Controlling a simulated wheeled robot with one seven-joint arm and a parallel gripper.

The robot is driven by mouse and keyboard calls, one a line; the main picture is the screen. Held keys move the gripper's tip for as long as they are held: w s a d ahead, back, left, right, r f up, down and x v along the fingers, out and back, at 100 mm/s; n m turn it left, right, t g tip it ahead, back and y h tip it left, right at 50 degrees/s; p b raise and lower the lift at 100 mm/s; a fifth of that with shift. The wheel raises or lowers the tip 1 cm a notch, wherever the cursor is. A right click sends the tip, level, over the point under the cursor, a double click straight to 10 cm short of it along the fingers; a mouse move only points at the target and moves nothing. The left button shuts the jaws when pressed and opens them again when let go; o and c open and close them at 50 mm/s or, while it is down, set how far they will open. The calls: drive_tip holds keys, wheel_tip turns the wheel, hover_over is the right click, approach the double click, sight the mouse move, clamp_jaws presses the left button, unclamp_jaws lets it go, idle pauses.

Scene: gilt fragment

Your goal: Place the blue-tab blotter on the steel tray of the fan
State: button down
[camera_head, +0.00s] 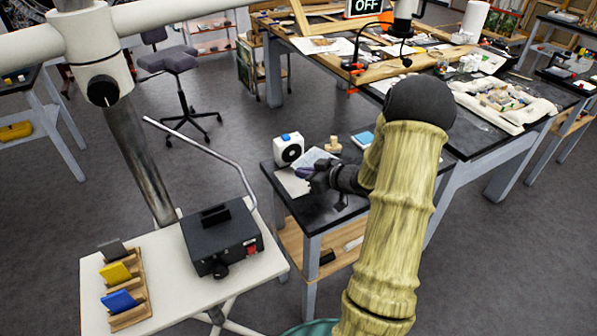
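A small white fan (289,149) with a dark round opening and a blue spot on top stands at the back left of the black bench (345,215). A pale grey flat piece (313,160) lies right of it, and a whitish flat piece (293,183) lies in front; I cannot tell which is the steel tray. My gripper (308,174) is low over the bench, just in front of the fan. A small blue-purple piece (304,171) shows at its fingertips, possibly the blotter's tab. The fingers are too small and dark to show whether they grip it.
A wooden peg-like piece (333,145) and a light-blue block (363,140) stand behind my gripper. At left, a white table (180,290) holds a black box (221,237) and a wooden rack (131,312) with black, yellow and blue pieces. A cluttered workbench (470,145) stands behind.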

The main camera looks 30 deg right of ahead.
idle(0.3)
hover_over(304, 203)
drive_tip(key=shift+f, duration=2.9)
drive_tip(key=shift+f, duration=2.05)
drive_tip(key=shift+f, duration=0.1)
drive_tip(key=shift+f, duration=0.1)
drive_tip(key=c, duration=1.7)
unclamp_jaws()
